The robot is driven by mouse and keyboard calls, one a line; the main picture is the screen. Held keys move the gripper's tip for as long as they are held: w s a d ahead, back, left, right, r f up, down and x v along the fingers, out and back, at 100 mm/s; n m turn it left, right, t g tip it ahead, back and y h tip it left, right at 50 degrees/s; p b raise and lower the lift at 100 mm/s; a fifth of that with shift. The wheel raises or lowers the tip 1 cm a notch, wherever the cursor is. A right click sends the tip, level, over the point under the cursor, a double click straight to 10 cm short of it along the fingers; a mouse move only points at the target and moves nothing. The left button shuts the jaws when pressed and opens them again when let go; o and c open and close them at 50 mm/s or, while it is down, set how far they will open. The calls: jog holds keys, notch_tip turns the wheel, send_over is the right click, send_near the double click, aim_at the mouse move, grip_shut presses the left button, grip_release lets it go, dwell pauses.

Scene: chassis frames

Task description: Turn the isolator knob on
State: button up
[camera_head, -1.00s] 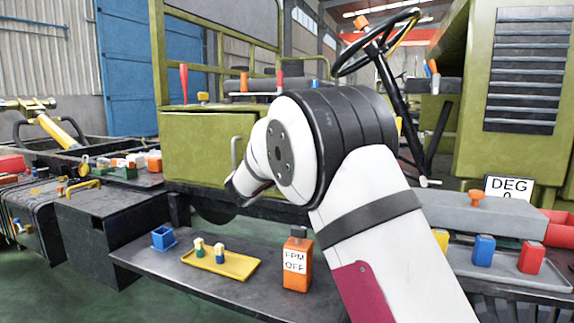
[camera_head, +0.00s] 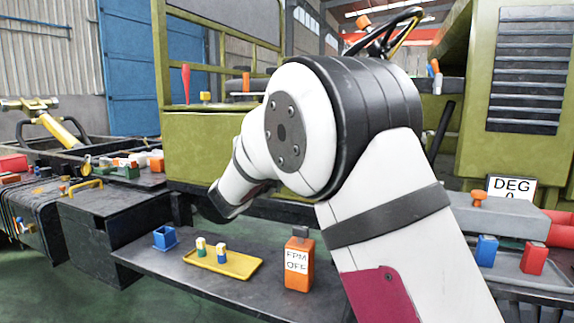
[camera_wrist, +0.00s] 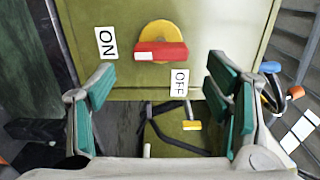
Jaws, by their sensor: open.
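The isolator knob (camera_wrist: 168,50) is a red bar with a white mark at its left end, on a yellow disc (camera_wrist: 157,30) on an olive green panel (camera_wrist: 220,25). In the wrist view the bar lies nearly level. The ON label (camera_wrist: 105,43) is to its left and the OFF label (camera_wrist: 179,82) is below it to the right. My gripper (camera_wrist: 158,78) is open and empty, its green-padded fingers spread wide, with the knob beyond the tips and between their lines. The knob does not show in the head view, where my arm covers much of the green vehicle.
A dark shelf (camera_head: 200,275) below my arm carries a blue open box (camera_head: 165,238), a yellow tray (camera_head: 238,267) with two small pieces, and an orange RPM OFF box (camera_head: 299,265). A DEG sign (camera_head: 511,188) and colored blocks stand at the right. A steering wheel rises behind my arm.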

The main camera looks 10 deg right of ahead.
jog(key=v, duration=0.6)
jog(key=shift+r, duration=0.1)
